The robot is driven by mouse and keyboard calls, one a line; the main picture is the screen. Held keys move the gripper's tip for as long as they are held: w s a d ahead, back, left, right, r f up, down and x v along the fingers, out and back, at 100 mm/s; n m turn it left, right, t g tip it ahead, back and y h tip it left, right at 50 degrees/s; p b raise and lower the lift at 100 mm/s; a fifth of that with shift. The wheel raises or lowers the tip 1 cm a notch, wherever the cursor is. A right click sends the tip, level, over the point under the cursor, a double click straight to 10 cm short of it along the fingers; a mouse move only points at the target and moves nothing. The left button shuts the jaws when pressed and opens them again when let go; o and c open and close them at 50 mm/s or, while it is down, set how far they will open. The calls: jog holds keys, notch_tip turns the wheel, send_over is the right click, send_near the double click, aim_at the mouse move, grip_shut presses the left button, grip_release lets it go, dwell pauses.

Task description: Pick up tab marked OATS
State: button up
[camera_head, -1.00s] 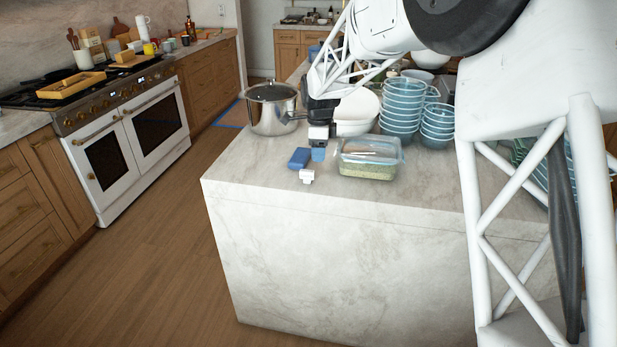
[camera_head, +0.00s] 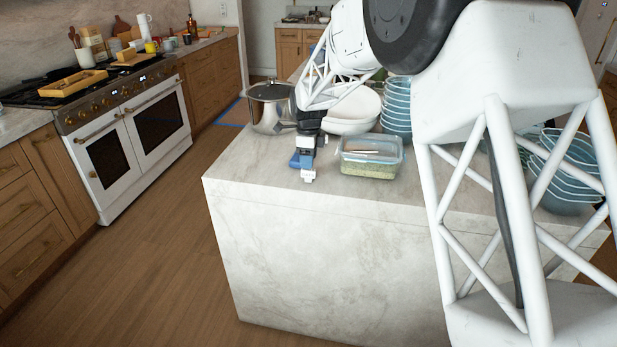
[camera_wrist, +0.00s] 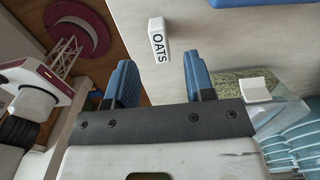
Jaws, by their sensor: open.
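The tab marked OATS (camera_wrist: 159,40) is a small white block with black letters. In the wrist view it lies just beyond the fingertips, roughly centred between them. In the head view the white tab (camera_head: 308,176) is on the island countertop near its front edge. My gripper (camera_wrist: 159,60) is open, with its two blue fingers apart and nothing between them. In the head view my gripper (camera_head: 303,160) is directly behind and above the tab, partly overlapping it; I cannot tell the exact height gap.
A steel pot (camera_head: 268,108), white bowls (camera_head: 352,112) and stacked blue bowls (camera_head: 397,105) stand behind. Counter to the left is clear.

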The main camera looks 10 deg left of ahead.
aim_at(309, 172)
jog(key=shift+f, duration=0.35)
jog(key=shift+f, duration=0.1)
jog(key=shift+f, duration=2.45)
jog(key=shift+c, duration=0.5)
grip_shut()
jog(key=shift+r, duration=0.1)
